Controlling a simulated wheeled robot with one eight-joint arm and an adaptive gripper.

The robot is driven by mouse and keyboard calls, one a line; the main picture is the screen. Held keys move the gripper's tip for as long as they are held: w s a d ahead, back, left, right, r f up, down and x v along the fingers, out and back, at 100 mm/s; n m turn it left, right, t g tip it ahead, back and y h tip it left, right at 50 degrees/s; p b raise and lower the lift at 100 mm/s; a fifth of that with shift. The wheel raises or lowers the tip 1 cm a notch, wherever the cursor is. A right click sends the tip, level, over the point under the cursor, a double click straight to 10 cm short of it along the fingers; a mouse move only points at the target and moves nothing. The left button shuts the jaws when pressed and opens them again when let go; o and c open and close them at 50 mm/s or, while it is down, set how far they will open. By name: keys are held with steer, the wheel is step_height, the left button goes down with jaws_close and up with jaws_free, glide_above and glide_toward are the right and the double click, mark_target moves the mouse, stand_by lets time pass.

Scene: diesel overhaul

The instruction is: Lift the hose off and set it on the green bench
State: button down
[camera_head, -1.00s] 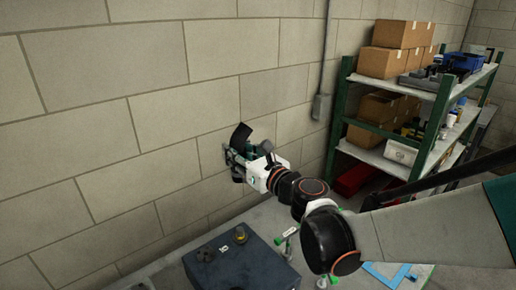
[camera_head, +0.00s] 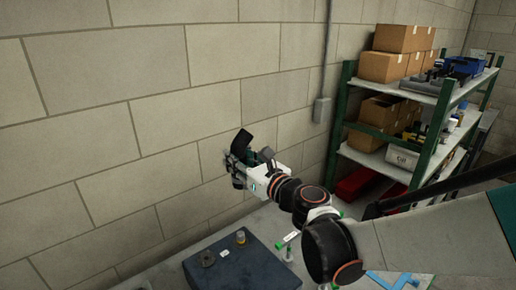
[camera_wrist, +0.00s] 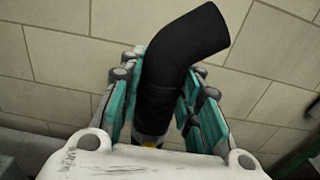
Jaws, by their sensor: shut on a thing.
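The hose is a short black bent tube (camera_wrist: 172,75) that stands up between the teal finger pads of my gripper (camera_wrist: 160,105) in the wrist view. My gripper is shut on it, with a finger on each side. A little yellow shows at the hose's lower end. In the head view the dark hose (camera_head: 243,136) sticks up from my gripper (camera_head: 240,160), in the air before the block wall. The bench (camera_head: 258,213) lies below with a pale grey top in view; no green part of it shows clearly.
A dark blue block (camera_head: 238,270) sits on the bench with small round parts on it. Green-capped items (camera_head: 288,253) and a blue frame (camera_head: 390,280) lie to its right. A green-framed shelf (camera_head: 345,130) with boxes stands at the right. The block wall (camera_head: 100,120) is close behind my gripper.

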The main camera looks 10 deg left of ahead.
steer(key=shift+s+a+f+b, duration=0.15)
steer(key=shift+f+b, duration=0.1)
steer(key=shift+f, duration=0.2)
steer(key=shift+s+a+f+b, duration=0.1)
steer(key=shift+s+f+b, duration=0.1)
steer(key=shift+f, duration=0.25)
steer(key=shift+w+d+f, duration=0.2)
steer(key=shift+w+f, duration=0.1)
steer(key=w+d+f+m+t+h+b, duration=0.2)
steer(key=d+f, duration=0.6)
steer(key=d, duration=0.4)
steer(key=w+d+f+m+t+h+b, duration=0.2)
steer(key=w+d+f+m+h+b, duration=0.2)
steer(key=d, duration=0.8)
steer(key=w+d+f+m+t+h+b, duration=0.2)
steer(key=w+d+f+h+b, duration=0.5)
steer(key=d+f, duration=0.5)
steer(key=shift+d+m+h+b, duration=0.3)
steer(key=shift+d+m+b, duration=0.05)
steer(key=shift+m+b, duration=0.5)
steer(key=shift+w, duration=0.1)
